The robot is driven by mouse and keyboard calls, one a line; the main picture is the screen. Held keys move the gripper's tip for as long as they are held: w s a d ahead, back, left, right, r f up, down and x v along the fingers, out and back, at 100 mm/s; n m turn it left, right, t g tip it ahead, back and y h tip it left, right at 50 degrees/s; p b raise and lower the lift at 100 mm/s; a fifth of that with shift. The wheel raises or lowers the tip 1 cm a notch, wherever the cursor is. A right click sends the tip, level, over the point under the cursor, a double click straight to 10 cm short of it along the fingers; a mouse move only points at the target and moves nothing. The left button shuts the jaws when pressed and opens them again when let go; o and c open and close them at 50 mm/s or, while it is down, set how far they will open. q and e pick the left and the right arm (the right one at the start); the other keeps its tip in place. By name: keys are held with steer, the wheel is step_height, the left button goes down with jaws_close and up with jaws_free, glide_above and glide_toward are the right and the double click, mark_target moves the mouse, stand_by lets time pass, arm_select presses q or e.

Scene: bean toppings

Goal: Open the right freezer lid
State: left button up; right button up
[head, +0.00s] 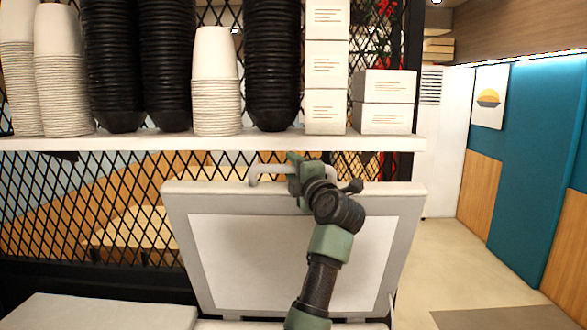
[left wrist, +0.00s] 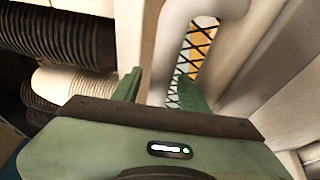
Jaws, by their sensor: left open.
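The right freezer lid (head: 215,250) stands raised, its pale framed inner face toward me in the head view. Its light handle (head: 262,172) sticks up at the top edge; the handle also shows in the left wrist view (left wrist: 176,42). My left gripper (head: 293,162) is at the handle, with my arm crossing in front of the lid. In the left wrist view the green fingers (left wrist: 161,88) are apart, with part of the handle between them. Whether they touch it I cannot tell. My right gripper is not in view.
A white shelf (head: 130,143) runs just above the lid, with stacked black bowls (head: 112,65), white cups (head: 216,85) and boxes (head: 326,65). A black mesh (head: 60,200) is behind. A flat pale lid (head: 95,312) lies at lower left. Open floor (head: 440,265) is at right.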

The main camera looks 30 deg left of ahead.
arm_select(q)
jaws_close()
steer(key=shift+f, duration=0.1)
stand_by(1.2)
